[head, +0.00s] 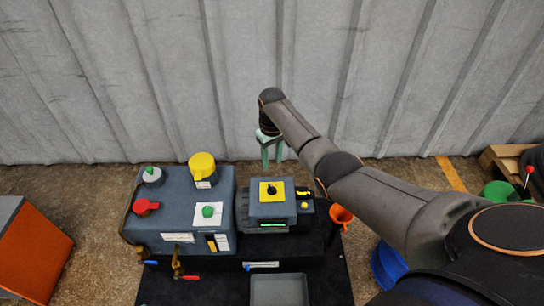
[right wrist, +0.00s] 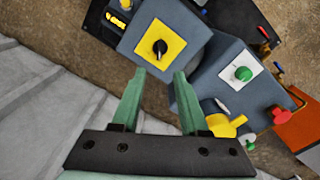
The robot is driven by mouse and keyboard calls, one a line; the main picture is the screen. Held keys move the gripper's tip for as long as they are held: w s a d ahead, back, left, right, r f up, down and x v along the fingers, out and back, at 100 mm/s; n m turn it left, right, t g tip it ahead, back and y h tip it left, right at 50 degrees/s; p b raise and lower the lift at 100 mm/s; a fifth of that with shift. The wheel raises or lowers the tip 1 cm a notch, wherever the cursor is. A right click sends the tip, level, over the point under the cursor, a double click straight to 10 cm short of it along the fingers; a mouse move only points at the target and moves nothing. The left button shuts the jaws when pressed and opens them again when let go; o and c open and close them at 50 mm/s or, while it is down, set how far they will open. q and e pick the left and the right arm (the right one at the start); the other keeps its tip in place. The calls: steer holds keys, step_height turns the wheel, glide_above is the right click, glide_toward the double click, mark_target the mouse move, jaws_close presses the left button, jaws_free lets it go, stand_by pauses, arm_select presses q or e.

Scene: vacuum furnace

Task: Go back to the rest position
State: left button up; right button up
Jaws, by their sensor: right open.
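My right gripper (head: 272,152) has green fingers and hangs above and behind the small grey control box (head: 271,204), near the corrugated wall. In the right wrist view the two fingers (right wrist: 155,92) are spread apart with nothing between them. Their tips point toward the yellow plate with a black rotary knob (right wrist: 160,47). The fingers appear apart from the box. My left gripper is not in view.
The larger blue-grey box (head: 182,218) carries a red knob (head: 146,207), a yellow cap (head: 202,166) and a green button. A grey tray (head: 279,290) lies in front. An orange funnel (head: 340,215), blue container (head: 388,266) and pallet stand right. An orange cabinet (head: 33,250) stands left.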

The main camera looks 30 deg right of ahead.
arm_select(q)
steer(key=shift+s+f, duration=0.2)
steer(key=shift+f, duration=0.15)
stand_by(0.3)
